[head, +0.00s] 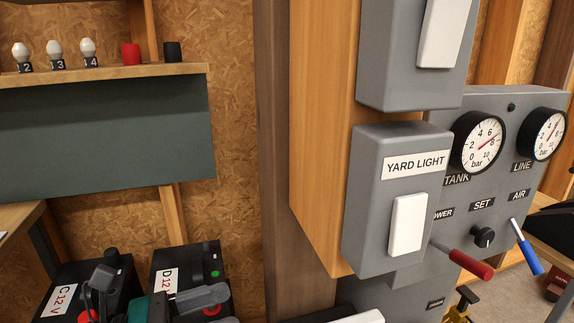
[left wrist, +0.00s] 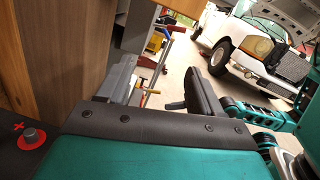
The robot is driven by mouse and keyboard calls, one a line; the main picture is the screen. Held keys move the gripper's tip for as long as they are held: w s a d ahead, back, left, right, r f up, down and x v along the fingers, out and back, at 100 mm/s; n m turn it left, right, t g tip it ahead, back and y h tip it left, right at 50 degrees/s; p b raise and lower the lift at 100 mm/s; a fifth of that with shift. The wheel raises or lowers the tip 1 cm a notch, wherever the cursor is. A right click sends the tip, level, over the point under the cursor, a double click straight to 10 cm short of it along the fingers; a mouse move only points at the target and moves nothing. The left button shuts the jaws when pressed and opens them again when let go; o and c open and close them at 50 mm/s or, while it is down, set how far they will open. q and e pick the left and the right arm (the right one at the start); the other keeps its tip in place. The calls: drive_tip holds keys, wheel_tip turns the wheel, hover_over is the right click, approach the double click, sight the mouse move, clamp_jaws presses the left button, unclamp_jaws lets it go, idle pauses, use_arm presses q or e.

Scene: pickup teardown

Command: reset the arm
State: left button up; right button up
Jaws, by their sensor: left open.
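My left gripper shows at the bottom left of the head view (head: 155,292), low over two black battery boxes, with grey and dark fingers and a teal body. In the left wrist view its two fingers (left wrist: 163,92) stand apart, with nothing between them. My right gripper is in neither view. A teal jointed arm part of mine shows at the right of the left wrist view.
Battery boxes C 12 V (head: 62,300) and D 12 V (head: 167,281) stand close by the left gripper. A wooden post (head: 283,150), the YARD LIGHT switch box (head: 385,200) and a gauge panel (head: 500,190) stand to the right.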

use_arm(q)
drive_tip(key=w+a+f+n+t+y, duration=0.1)
drive_tip(key=a+f+n+t+y, duration=0.35)
drive_tip(key=n, duration=1.25)
drive_tip(key=w+a+f+n+t+y, duration=0.2)
drive_tip(key=f+n+t+y, duration=0.45)
drive_tip(key=n, duration=1.05)
drive_tip(key=s+d+f+n+g+y+p, duration=0.1)
drive_tip(key=s+d+f+n+g+y, duration=0.15)
drive_tip(key=s+f+n+g, duration=0.75)
drive_tip(key=a+r+t+y+p, duration=0.1)
drive_tip(key=r+p, duration=0.5)
drive_tip(key=p, duration=0.6)
drive_tip(key=shift+w+a+n+t+y, duration=0.4)
drive_tip(key=shift+a+t, duration=0.4)
drive_tip(key=shift+a, duration=0.4)
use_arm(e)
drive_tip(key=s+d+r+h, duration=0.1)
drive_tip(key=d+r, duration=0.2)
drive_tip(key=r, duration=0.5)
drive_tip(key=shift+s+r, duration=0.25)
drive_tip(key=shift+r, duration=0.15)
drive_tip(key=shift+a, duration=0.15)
